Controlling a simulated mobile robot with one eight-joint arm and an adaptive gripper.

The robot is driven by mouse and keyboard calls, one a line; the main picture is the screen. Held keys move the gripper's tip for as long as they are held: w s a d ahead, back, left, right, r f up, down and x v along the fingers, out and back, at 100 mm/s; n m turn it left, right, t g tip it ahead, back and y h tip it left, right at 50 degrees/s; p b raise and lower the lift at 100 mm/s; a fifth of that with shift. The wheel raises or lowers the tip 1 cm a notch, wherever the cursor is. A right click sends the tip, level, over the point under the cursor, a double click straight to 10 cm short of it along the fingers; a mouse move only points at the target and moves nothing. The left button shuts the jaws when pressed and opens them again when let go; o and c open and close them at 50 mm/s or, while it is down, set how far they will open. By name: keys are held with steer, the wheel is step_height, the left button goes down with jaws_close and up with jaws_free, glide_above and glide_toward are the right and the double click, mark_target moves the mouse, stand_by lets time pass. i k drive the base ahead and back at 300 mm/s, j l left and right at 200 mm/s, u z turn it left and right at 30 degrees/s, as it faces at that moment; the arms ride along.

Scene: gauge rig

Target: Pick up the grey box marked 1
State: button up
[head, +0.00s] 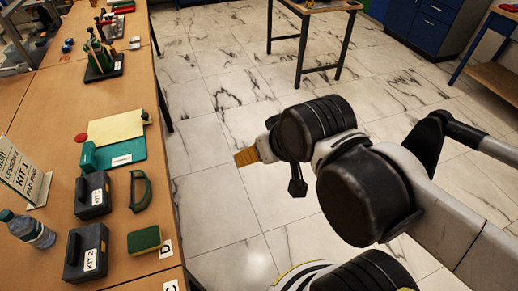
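A dark grey box with a white label (92,194) stands on the wooden table at the left; its label seems to read KIT 1. A second dark grey box marked KIT 2 (86,251) stands nearer, apart from it. My gripper (247,157) is over the tiled floor, to the right of the table's edge and well apart from both boxes. An orange-brown ribbed tip shows at its end. The rest is hidden behind my wrist, so I cannot tell whether it is open or shut.
Around the boxes are a water bottle (31,229), a sign (24,172), a green handle-like loop (141,191), a green-and-yellow sponge (145,240) and a teal board (122,152) with yellow paper (113,128). Floor (215,195) between table and arm is clear.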

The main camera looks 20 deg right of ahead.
mark_target(93, 195)
steer(key=u, duration=1.25)
